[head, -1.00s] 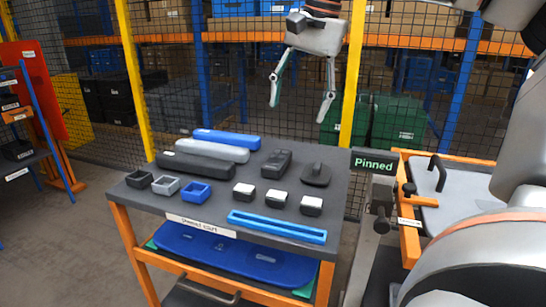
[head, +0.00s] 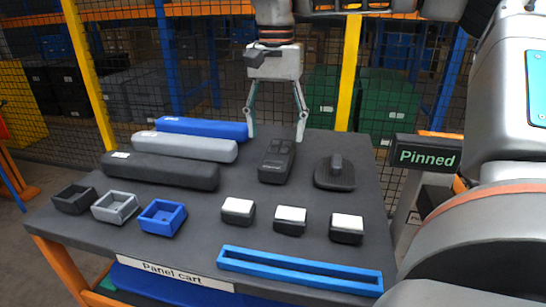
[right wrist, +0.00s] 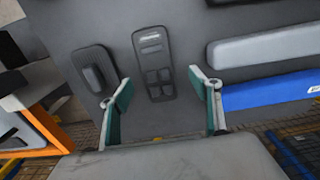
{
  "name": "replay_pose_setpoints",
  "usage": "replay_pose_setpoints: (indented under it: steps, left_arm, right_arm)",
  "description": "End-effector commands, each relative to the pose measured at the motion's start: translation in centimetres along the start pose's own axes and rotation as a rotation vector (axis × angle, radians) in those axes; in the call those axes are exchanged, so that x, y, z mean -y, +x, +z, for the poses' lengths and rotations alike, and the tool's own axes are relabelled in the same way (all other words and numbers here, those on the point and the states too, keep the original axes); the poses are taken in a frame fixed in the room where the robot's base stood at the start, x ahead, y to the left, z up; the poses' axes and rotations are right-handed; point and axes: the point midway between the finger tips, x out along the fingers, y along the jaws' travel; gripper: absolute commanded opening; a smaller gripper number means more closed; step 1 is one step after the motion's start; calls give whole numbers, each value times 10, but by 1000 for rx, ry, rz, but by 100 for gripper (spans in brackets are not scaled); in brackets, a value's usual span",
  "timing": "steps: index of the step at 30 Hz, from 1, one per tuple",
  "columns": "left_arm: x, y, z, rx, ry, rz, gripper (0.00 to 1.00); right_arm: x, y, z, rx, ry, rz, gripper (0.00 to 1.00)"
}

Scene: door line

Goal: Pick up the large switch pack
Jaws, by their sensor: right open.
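The large switch pack appears to be the dark, oblong block with switch panels (head: 277,160), lying flat at the back middle of the panel cart (head: 65,220). In the right wrist view the pack (right wrist: 153,62) shows its buttons and lies between the finger lines. My right gripper (head: 276,133) is open and empty, pointing down above the pack's far end. Its fingers (right wrist: 158,85) are spread wider than the pack, with no contact visible. My left gripper is not in view.
A dark ridged pad with a knob (head: 334,174) lies right of the pack. Three long bars (head: 185,146) lie to its left. Three small bins (head: 115,207), three white-topped blocks (head: 290,219) and a blue tray (head: 298,272) are in front. A "Pinned" sign (head: 427,157) stands at right.

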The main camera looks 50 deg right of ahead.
Motion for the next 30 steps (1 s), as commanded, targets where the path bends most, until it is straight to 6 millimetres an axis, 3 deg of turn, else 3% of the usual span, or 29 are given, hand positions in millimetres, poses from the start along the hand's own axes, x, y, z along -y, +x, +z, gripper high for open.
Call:
replay_pose_setpoints:
  steps: [10,15,25,30]
  left_arm:
    - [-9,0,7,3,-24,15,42]
    - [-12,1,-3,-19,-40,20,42]
    - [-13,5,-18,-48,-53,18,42]
    - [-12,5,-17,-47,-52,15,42]
  right_arm:
    - [-4,45,-2,7,0,4,62]
    - [-5,66,-2,5,0,3,62]
    - [-5,68,-2,0,2,-1,62]
    - [-5,69,-2,0,2,-1,18]
